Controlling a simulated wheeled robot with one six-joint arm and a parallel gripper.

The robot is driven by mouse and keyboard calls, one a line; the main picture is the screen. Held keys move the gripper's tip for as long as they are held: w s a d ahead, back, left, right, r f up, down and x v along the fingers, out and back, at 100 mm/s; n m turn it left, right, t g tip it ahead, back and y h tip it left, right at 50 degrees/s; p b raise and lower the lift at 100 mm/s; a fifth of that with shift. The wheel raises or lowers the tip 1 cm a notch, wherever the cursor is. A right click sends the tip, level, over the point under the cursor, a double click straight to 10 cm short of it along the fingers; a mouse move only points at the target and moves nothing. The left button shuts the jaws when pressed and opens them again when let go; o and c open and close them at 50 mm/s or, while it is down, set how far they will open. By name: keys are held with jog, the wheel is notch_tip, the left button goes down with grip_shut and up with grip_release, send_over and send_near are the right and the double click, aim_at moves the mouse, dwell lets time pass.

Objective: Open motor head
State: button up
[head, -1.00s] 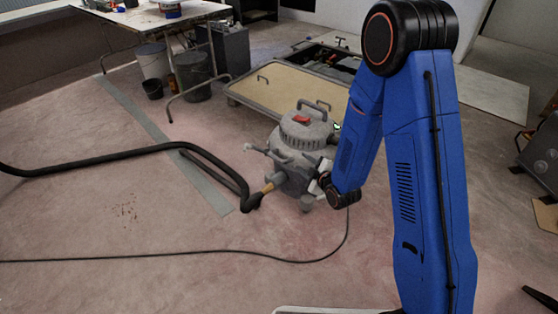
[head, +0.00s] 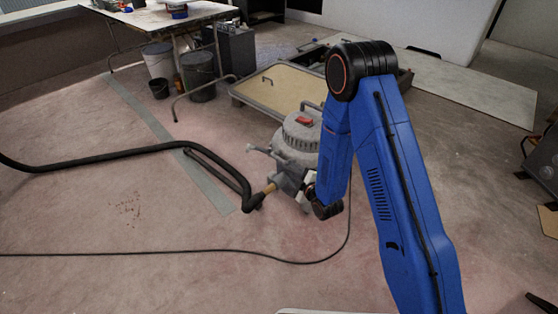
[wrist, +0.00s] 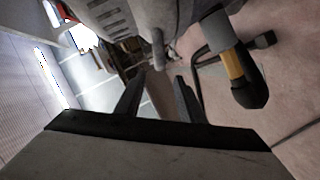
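A grey shop vacuum (head: 288,168) stands upright on the floor in the head view. Its motor head (head: 300,130) is a rounded ribbed cap with a red switch, seated on the body. My gripper (wrist: 158,88) is at the vacuum's right front side; in the head view my arm partly hides that side. In the wrist view the two dark fingers are apart. A grey projecting part (wrist: 158,50), possibly a latch or handle, lies ahead between them. I cannot tell whether they touch it. The motor head's vents (wrist: 115,20) show above.
A black hose (head: 130,153) with a tan connector (head: 265,191) runs left from the vacuum. A cable (head: 150,252) crosses the floor. A framed panel (head: 270,98) lies behind, with a worktable (head: 160,15) and buckets at back left.

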aim_at(279, 159)
jog(key=x, duration=1.1)
grip_shut()
